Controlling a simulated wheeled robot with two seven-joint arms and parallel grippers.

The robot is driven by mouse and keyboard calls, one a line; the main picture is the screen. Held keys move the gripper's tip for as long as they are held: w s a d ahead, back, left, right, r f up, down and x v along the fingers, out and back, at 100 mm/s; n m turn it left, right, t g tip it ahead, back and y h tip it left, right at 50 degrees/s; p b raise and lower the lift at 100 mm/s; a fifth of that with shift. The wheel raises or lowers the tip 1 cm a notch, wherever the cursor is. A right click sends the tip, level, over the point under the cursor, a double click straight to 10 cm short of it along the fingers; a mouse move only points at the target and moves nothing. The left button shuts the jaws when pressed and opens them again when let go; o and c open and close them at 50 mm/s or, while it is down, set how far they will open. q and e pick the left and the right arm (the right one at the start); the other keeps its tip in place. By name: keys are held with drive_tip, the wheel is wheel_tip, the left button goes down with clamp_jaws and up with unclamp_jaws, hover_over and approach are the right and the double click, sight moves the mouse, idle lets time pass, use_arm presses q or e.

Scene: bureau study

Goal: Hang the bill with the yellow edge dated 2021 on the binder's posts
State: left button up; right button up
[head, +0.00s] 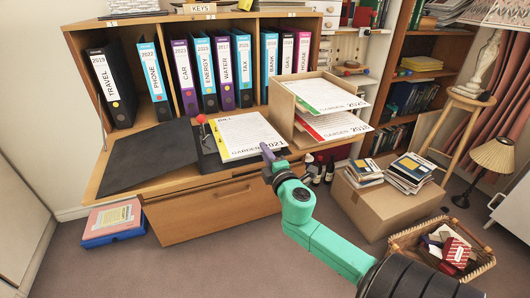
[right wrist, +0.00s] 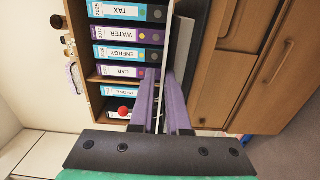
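The bill with the yellow edge (head: 247,137), marked GARDEN 2021, is level over the right part of the open black binder (head: 148,158). Its yellow edge (head: 216,142) faces left, close to the binder's red-knobbed lever (head: 201,119). The posts are too small to make out, so I cannot tell whether the bill is on them. My right gripper (head: 268,152) is at the bill's right edge. In the right wrist view its purple fingers (right wrist: 163,85) close on the bill, seen edge-on as a thin white line (right wrist: 171,35). My left gripper is out of view.
A two-level letter tray (head: 283,108) right of the binder holds other bills, one green-edged above and one red-edged below. Upright labelled binders (head: 183,76) fill the shelf behind. A cardboard box (head: 372,208) with books and a basket (head: 464,268) stand on the floor at right.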

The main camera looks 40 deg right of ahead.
drive_tip(key=shift+s, duration=0.15)
drive_tip(key=shift+v, duration=1.65)
drive_tip(key=shift+o, duration=1.4)
drive_tip(key=o, duration=0.6)
drive_tip(key=shift+c, duration=0.2)
drive_tip(key=shift+s, duration=0.1)
